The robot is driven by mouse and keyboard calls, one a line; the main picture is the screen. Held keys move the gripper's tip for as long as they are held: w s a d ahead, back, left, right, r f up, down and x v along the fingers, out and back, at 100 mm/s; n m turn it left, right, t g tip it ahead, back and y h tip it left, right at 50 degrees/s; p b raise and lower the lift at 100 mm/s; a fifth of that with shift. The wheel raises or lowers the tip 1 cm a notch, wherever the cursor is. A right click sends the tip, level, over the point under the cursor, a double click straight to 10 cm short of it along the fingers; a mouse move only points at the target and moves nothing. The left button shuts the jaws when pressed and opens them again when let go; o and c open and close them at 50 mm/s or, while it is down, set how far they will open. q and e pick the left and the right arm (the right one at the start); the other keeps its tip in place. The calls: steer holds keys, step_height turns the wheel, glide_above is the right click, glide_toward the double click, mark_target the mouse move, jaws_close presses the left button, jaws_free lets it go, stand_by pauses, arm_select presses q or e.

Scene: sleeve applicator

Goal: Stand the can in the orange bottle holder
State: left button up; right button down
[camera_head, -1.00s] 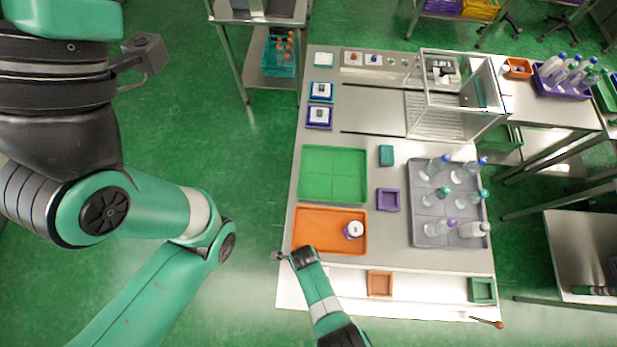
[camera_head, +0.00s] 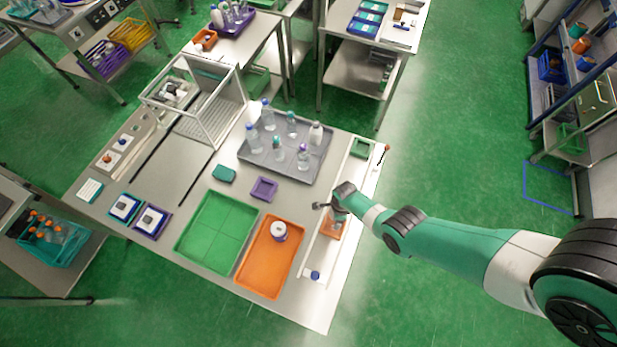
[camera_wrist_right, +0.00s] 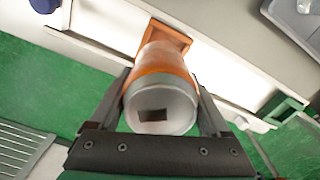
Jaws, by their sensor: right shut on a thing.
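The can (camera_wrist_right: 163,95) is a round cylinder with an orange-brown body, a grey band and a pale end with a dark rectangle. In the right wrist view my right gripper (camera_wrist_right: 165,108) is shut on its sides. The orange bottle holder (camera_wrist_right: 165,36) shows just beyond the can's far end. In the head view my right gripper (camera_head: 337,205) is over the orange holder (camera_head: 332,232) at the bench's front strip. The can's lower end and the holder's inside are hidden, so I cannot tell if they touch. My left gripper is not in view.
An orange tray (camera_head: 256,278) with a white jar (camera_head: 280,231), a green tray (camera_head: 187,245) and a grey tray (camera_head: 247,152) with several bottles lie behind.

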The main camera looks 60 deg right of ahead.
steer(key=shift+s+d, duration=0.2)
steer(key=shift+d, duration=0.25)
steer(key=shift+f+b, duration=1.15)
steer(key=shift+f+b, duration=3.6)
jaws_free()
